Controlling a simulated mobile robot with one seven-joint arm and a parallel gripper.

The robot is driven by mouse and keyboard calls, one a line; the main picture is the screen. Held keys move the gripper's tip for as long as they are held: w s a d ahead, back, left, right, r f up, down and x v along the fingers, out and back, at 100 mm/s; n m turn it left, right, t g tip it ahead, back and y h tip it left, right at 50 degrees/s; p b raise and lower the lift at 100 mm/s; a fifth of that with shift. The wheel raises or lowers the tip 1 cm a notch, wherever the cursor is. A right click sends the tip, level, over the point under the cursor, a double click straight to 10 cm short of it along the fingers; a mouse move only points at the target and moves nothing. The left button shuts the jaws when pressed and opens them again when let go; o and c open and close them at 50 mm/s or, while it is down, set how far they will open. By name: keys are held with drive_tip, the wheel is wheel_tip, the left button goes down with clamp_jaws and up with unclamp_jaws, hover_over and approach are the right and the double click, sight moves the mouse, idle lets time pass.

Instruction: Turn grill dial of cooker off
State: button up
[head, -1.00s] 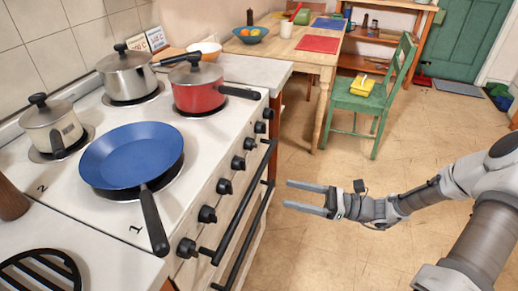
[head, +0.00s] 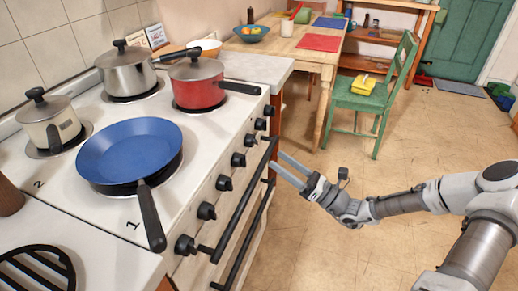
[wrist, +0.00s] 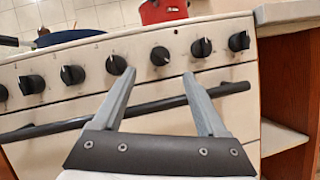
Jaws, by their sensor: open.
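The cooker (head: 200,232) stands at the left in the head view, with a row of several black dials along its front. I cannot tell by label which is the grill dial. My gripper (head: 277,160) is open and empty, in front of the far half of the row. In the wrist view one dial (wrist: 160,57) shows between the tips of my gripper (wrist: 159,73), a little beyond them. It is the third from the far end, and also shows in the head view (head: 250,141). Another dial (wrist: 116,64) is just left of the left fingertip. No contact shows.
A black handle bar (head: 243,200) runs along the front below the dials; my fingers overlap it in the wrist view. A blue pan (head: 130,150), a red pot (head: 197,92) and other pots stand on the hob.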

sight(252, 141)
drive_tip(key=b+x, duration=0.1)
drive_tip(key=x, duration=0.7)
drive_tip(key=shift+c, duration=0.2)
drive_tip(key=shift+f, duration=0.1)
clamp_jaws()
